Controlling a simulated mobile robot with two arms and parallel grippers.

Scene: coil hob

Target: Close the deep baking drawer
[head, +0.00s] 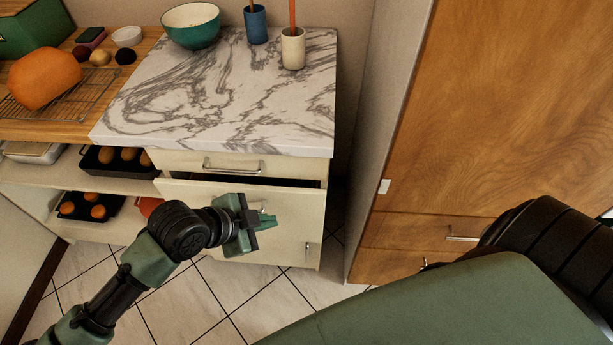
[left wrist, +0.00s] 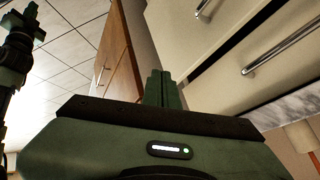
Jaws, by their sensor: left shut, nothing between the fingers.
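The deep baking drawer (head: 292,208) is the cream front below the top drawer of the marble-topped cabinet. It stands slightly open, with a dark gap along its top edge. My left gripper (head: 266,220) is in front of this drawer's face, with its fingers shut and empty. In the left wrist view, the shut fingers (left wrist: 161,88) point toward the drawer front (left wrist: 188,28); I cannot tell whether they touch it. My arm hides part of the front.
The top drawer (head: 180,162) is closed and has a metal handle (head: 232,167). The marble counter (head: 220,95) holds a teal bowl (head: 190,26) and two cups. Open shelves with trays (head: 118,160) stand left. A tall wooden cabinet (head: 480,120) stands right. Tiled floor (head: 190,300) is clear.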

